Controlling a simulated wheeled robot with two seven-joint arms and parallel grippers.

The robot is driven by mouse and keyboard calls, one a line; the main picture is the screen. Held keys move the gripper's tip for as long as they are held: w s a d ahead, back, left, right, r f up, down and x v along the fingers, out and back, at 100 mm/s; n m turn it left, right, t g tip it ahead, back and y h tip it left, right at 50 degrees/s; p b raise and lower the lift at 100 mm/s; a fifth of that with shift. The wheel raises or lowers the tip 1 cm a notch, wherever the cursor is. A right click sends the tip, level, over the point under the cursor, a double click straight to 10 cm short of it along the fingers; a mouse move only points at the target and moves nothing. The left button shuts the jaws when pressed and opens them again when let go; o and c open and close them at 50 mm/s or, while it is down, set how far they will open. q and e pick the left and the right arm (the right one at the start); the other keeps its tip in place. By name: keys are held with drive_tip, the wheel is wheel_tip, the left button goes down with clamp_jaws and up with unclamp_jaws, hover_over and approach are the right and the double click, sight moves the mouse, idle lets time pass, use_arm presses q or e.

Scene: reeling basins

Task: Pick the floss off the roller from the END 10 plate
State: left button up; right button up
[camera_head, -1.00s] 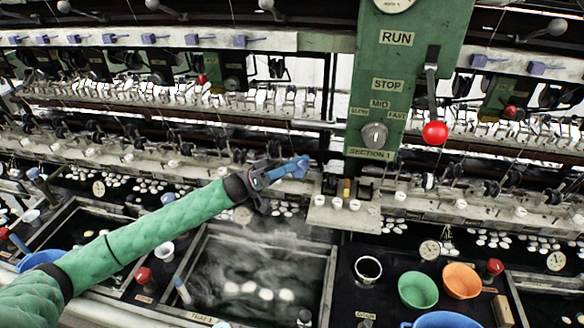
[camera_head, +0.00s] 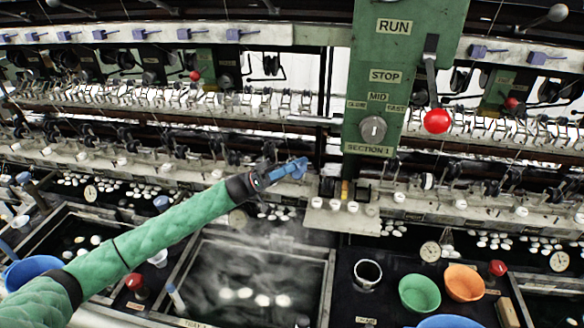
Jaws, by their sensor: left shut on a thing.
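My left gripper (camera_head: 290,170) reaches in from the left on its green-sleeved arm. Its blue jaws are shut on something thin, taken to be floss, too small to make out. They are in front of the machine's lower rail of rollers and guides (camera_head: 150,165), just left of the green control panel (camera_head: 380,80). I cannot tell whether the jaws touch a roller. I cannot read an END 10 plate, and the small plates along the rail are too blurred. My right gripper is not in view.
A steaming basin (camera_head: 325,290) with several white cocoons lies below my left gripper. A small shelf (camera_head: 340,222) juts out right of the gripper. A green bowl (camera_head: 420,293), an orange bowl (camera_head: 464,282) and a metal cup (camera_head: 367,272) stand at the lower right.

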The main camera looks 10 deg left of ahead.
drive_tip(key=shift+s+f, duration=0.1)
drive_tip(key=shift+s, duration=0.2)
use_arm(q)
drive_tip(key=shift+d, duration=0.45)
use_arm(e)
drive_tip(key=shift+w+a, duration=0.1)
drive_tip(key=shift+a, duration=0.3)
use_arm(q)
drive_tip(key=shift+a, duration=0.25)
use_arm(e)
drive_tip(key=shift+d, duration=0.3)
use_arm(q)
drive_tip(key=shift+a+f, duration=0.1)
drive_tip(key=shift+a, duration=0.2)
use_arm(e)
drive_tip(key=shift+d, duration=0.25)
use_arm(q)
drive_tip(key=shift+a, duration=0.35)
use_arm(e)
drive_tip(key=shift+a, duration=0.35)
use_arm(q)
drive_tip(key=shift+d, duration=0.2)
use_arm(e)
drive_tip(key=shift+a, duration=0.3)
use_arm(q)
drive_tip(key=shift+d, duration=0.2)
drive_tip(key=shift+d, duration=0.1)
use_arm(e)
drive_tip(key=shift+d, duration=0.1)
